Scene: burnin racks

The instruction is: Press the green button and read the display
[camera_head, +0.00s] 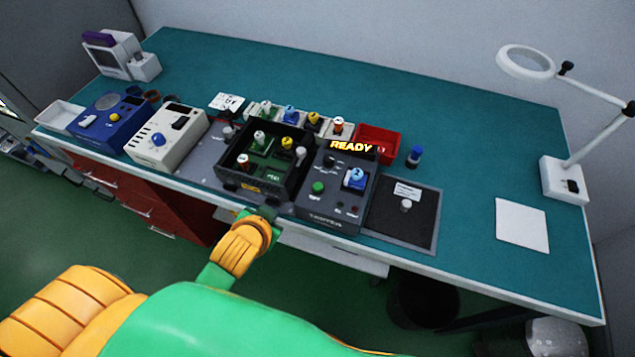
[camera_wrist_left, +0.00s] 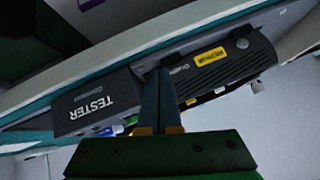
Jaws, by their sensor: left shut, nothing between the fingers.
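The dark grey tester (camera_head: 329,217) sits near the bench's front edge, and its front also shows upside down in the left wrist view (camera_wrist_left: 95,106). Its green button (camera_head: 318,187) is on the left of its top face. Its lit display (camera_head: 351,146) reads "READY" at the back. My right gripper is out of view.
The black tray (camera_head: 229,182) holding several knobbed parts stands left of the tester. A dark mat (camera_head: 425,222) with a small knob lies right of it. A red bin (camera_head: 377,139) is behind. White and blue devices stand further left.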

